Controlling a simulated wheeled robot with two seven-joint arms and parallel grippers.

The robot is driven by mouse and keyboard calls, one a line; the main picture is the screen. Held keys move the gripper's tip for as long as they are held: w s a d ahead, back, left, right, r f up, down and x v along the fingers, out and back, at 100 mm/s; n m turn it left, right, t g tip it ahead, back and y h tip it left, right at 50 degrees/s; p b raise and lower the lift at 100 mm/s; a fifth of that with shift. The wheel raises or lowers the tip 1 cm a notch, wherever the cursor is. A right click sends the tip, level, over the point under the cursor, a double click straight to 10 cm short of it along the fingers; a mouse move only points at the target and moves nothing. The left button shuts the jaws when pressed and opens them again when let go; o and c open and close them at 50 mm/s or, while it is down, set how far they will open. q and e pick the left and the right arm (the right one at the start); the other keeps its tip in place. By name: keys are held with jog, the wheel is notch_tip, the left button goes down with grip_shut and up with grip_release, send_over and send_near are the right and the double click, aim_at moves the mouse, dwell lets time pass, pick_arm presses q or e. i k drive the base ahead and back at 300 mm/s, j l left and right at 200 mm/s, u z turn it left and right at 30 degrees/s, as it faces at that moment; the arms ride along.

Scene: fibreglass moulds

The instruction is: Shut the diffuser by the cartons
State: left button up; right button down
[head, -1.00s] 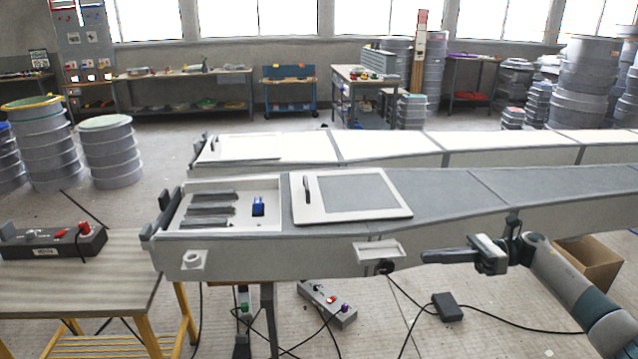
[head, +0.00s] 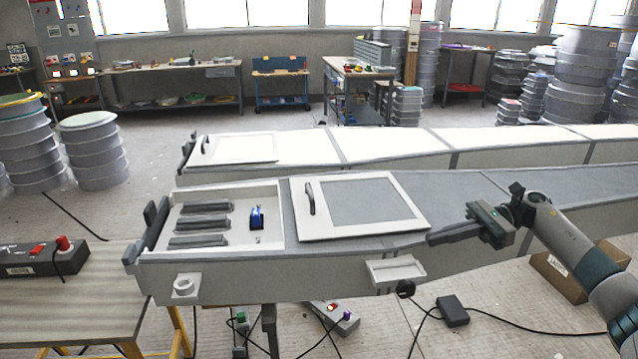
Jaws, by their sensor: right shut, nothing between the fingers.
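The near long grey unit, which I take for the diffuser, has an open white-walled bay (head: 277,238) at its left end. Several dark grey bars (head: 203,222) and a blue part (head: 257,217) lie inside it. Its flat white-framed lid (head: 318,230), with a grey panel and a dark handle (head: 310,199), lies on the top to the right of the bay, leaving the bay uncovered. My right gripper (head: 432,239) is shut and empty, its tips pointing left close to the lid's right front corner. I cannot tell whether they touch it. My left gripper is out of view.
A brown carton (head: 565,285) stands on the floor at the right, behind my right arm. A second long unit (head: 310,172) with a white-framed lid runs behind. A wooden table (head: 60,305) stands at the left front. Cables and a black box (head: 452,311) lie on the floor.

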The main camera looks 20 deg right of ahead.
aim_at(342, 206)
jog(key=i, duration=1.05)
